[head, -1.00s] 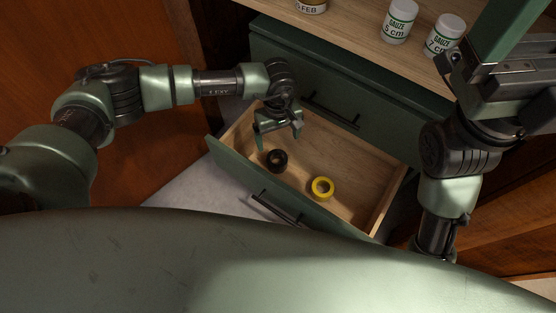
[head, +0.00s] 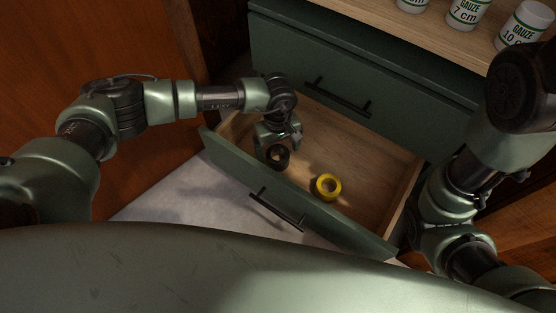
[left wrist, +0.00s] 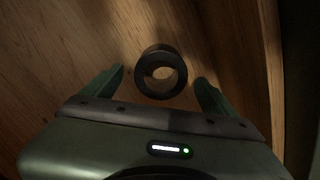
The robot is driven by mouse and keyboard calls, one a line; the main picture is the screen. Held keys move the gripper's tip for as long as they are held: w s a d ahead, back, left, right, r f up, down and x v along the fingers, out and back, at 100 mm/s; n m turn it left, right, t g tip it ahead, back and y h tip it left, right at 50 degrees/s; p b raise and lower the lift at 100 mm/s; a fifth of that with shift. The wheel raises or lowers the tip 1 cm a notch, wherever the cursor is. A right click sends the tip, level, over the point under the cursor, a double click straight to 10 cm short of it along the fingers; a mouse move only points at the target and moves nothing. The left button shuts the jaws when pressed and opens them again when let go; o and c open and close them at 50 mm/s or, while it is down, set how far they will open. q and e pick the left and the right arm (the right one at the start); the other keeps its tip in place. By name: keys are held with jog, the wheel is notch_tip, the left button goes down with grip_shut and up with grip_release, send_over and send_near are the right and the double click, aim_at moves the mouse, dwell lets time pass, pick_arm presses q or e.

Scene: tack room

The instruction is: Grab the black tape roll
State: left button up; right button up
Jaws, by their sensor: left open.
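The black tape roll (head: 285,152) lies on the wooden floor of the open green drawer (head: 310,212), near its left end. My left gripper (head: 279,143) is over the drawer, just above and behind the roll. In the left wrist view the open fingers (left wrist: 160,76) stand to either side of the black tape roll (left wrist: 158,52), with a gap on each side. The jaws hold nothing. My right arm shows at the right of the head view, but its gripper is out of the picture.
A yellow tape roll (head: 319,190) lies in the same drawer, right of the black one. A closed green drawer (head: 340,75) is above, behind my left gripper. Gauze jars (head: 466,12) stand on the wooden top. The drawer's right part is bare.

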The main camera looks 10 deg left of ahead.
aim_at(278, 153)
pick_arm(q)
notch_tip(278, 153, down, 3)
jog(key=shift+f+b, duration=0.1)
jog(key=shift+b, duration=0.6)
jog(key=c, duration=1.6)
jog(key=shift+o, duration=0.2)
jog(key=shift+r, duration=0.25)
